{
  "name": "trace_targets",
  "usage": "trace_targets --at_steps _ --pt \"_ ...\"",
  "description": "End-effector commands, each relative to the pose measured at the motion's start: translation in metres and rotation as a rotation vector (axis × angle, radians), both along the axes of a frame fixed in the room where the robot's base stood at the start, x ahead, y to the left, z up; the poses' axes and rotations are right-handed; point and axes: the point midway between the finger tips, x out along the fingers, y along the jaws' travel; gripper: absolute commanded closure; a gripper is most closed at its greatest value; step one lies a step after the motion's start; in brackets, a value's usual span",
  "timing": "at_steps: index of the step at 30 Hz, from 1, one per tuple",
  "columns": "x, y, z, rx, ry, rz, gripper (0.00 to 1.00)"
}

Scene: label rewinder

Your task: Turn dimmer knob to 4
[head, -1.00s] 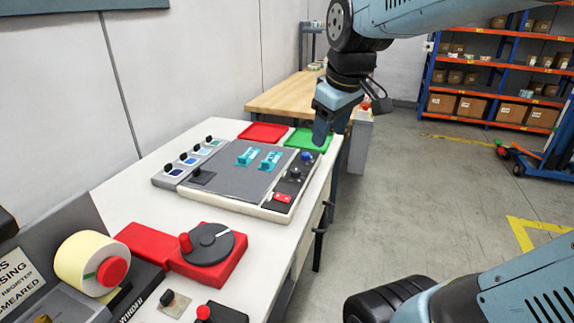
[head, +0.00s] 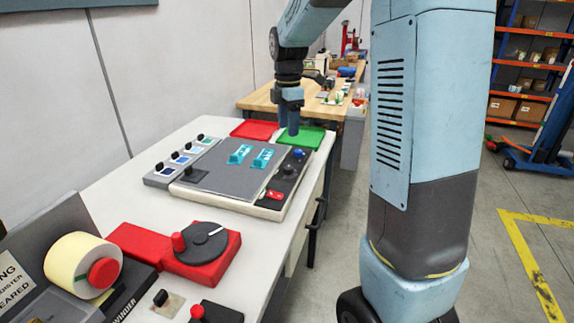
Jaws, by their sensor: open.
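A grey slanted panel box (head: 230,170) on the white table has a dark strip at its right edge. On that strip are a blue knob (head: 298,153), a dark knob with a light cap (head: 288,169) and a red switch (head: 275,195). Which knob is the dimmer, and any numbers around it, are too small to tell.
A red tray (head: 254,130) lies left of the green one. Teal pieces (head: 262,158) sit on the panel. Several small black-knobbed switches (head: 181,158) line its left side. A red unit with a dark dial (head: 204,242) and a label roll (head: 76,262) stand nearer.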

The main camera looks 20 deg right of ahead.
Motion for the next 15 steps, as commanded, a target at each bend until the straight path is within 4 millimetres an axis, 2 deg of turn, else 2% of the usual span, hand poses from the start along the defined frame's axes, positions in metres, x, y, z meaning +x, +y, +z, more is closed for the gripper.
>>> trace_targets --at_steps 5,15 --pt "0.001 0.0 -0.016 0.0 0.002 0.005 0.43" --pt "0.0 0.0 -0.074 0.0 0.004 0.002 0.43"
